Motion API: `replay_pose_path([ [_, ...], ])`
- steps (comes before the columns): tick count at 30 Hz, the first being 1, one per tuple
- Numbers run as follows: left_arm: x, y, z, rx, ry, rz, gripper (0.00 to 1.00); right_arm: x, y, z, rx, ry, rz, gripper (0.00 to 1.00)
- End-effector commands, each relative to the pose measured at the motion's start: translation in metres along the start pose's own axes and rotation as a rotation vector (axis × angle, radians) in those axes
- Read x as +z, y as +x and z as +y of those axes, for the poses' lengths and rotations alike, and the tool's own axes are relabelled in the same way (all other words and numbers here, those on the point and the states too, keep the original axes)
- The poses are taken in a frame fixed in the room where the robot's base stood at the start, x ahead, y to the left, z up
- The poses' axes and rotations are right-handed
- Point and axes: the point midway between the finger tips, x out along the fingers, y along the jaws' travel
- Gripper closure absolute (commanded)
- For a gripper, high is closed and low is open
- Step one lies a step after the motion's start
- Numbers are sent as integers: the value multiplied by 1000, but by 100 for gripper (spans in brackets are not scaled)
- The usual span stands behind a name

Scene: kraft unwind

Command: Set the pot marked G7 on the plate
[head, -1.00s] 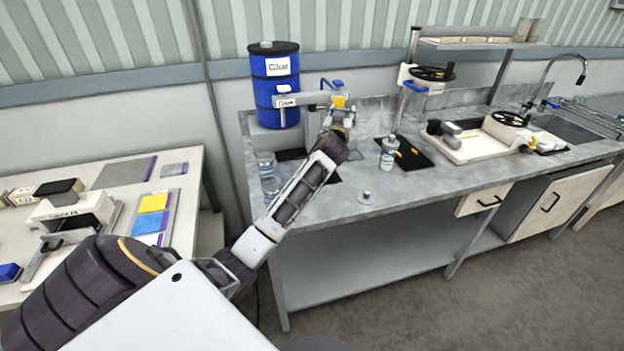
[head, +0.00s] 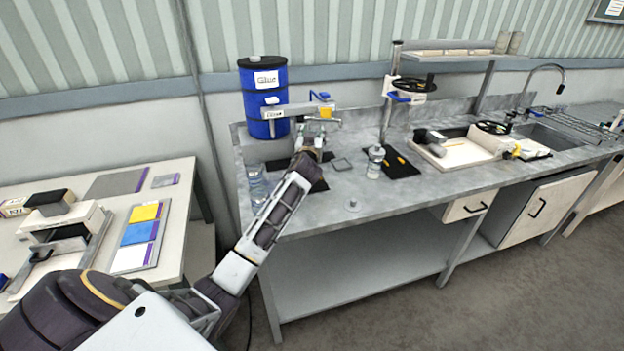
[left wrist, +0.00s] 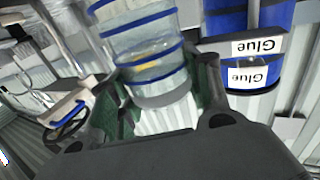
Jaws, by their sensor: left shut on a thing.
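My left gripper (head: 311,143) is over the left part of the grey bench, just below the glue tap. In the left wrist view its two fingers (left wrist: 168,100) are closed around a clear pot (left wrist: 140,40) with blue bands. No G7 mark can be read on it. In the head view the held pot is hidden or too small to make out. A small thin square (head: 342,164) lies on the bench right of the gripper; I cannot tell if it is the plate. My right gripper is not in view.
A blue glue drum (head: 264,95) stands behind the gripper, with its tap (head: 322,110) close above. Clear jars (head: 257,186) stand at the bench's left edge. The bench front is mostly clear.

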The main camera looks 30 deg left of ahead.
Motion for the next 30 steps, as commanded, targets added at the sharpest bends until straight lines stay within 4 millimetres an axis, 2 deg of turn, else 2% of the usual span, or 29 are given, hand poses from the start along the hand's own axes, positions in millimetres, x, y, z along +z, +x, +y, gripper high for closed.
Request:
replay_pose_path([
  [15,57,0,0,1,2,-1,91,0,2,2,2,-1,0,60],
  [30,65,0,0,0,1,-1,91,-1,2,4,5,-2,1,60],
])
